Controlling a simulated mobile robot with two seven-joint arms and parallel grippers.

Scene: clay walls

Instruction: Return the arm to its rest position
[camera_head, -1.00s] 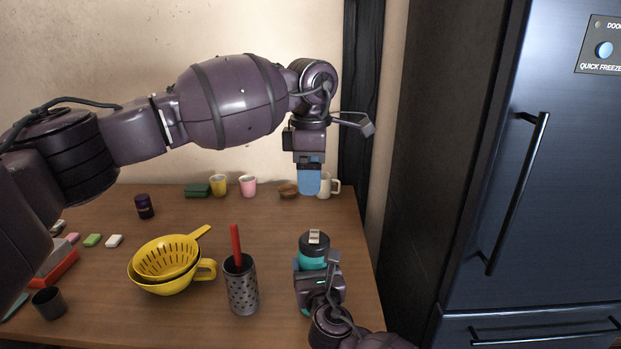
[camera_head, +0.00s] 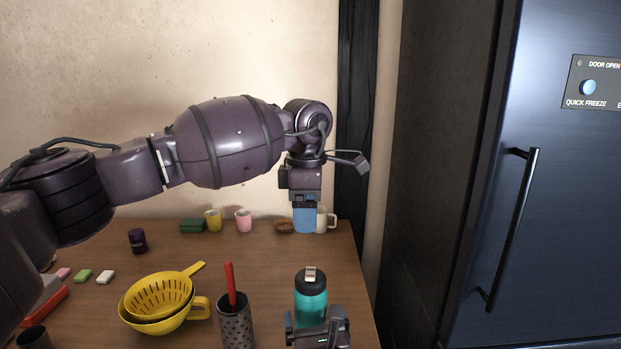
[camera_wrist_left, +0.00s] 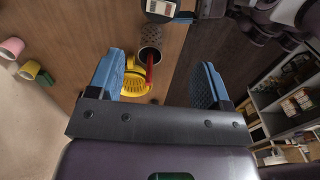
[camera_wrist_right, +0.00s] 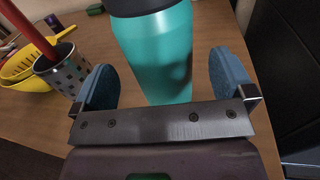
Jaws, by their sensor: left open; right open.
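My left arm stretches in from the left across the head view. My left gripper (camera_head: 305,219) points down near the back right of the table, in front of a cream mug (camera_head: 323,221). Its blue fingers are apart and empty in the left wrist view (camera_wrist_left: 158,80). My right gripper (camera_head: 318,335) is low in the head view, just in front of a teal bottle (camera_head: 311,299) with a black lid. In the right wrist view the open fingers (camera_wrist_right: 165,85) are apart, with the upright bottle (camera_wrist_right: 158,55) beyond and between them; contact cannot be told.
A perforated utensil holder (camera_head: 236,326) with a red handle stands left of the bottle. A yellow colander in a bowl (camera_head: 150,318) is farther left. Yellow (camera_head: 213,221) and pink (camera_head: 244,221) cups stand at the back. A dark fridge (camera_head: 560,220) is on the right.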

